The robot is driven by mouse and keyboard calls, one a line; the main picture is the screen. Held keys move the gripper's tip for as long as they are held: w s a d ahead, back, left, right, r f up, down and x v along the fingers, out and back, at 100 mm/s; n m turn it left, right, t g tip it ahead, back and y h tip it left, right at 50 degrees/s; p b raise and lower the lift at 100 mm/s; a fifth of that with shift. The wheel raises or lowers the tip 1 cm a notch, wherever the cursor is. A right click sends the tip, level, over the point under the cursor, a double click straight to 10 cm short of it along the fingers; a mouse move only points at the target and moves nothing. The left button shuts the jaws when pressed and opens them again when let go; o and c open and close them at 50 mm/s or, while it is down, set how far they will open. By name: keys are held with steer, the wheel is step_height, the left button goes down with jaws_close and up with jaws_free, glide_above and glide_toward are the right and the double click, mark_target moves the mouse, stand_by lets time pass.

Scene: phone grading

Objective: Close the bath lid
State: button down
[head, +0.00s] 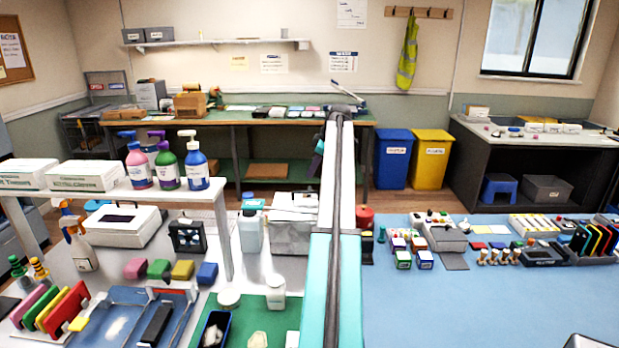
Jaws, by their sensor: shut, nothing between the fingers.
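A grey metal box (290,238), which looks like the bath, stands on the white bench left of my arm. A pale panel with a small handle (300,199) shows at its top and back and looks like the lid. I cannot tell whether it lies flat or stands raised. My arm rises through the middle of the picture and covers the box's right side.
A white jug (250,232) stands close left of the box. A white case with a dark window (118,224) is further left. Spray bottles (196,165) stand on a raised shelf. Right of my arm, a blue mat (480,305) is clear in front, with small items behind.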

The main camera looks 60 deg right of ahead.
steer(key=p+v, duration=0.2)
steer(key=v, duration=0.7)
steer(key=shift+r, duration=0.3)
steer(key=shift+s+p, duration=0.1)
steer(key=shift+p, duration=0.25)
steer(key=shift+n+g, duration=0.4)
steer(key=shift+n, duration=0.4)
steer(key=a+p, duration=0.1)
steer(key=p, duration=0.1)
steer(key=a+p, duration=0.2)
steer(key=s+a+f+p, duration=0.1)
steer(key=p, duration=0.1)
steer(key=shift+a, duration=0.25)
steer(key=shift+w+f, duration=0.15)
steer(key=shift+f, duration=0.1)
steer(key=p, duration=0.5)
glide_toward(306, 192)
steer(key=a+f, duration=0.2)
steer(key=shift+w+d+f+p, duration=0.45)
steer(key=shift+w+f+p, duration=0.1)
steer(key=shift+f, duration=0.25)
steer(key=shift+w+d+f+p, duration=0.4)
steer(key=shift+w+d+f, duration=0.1)
steer(key=shift+f, duration=0.3)
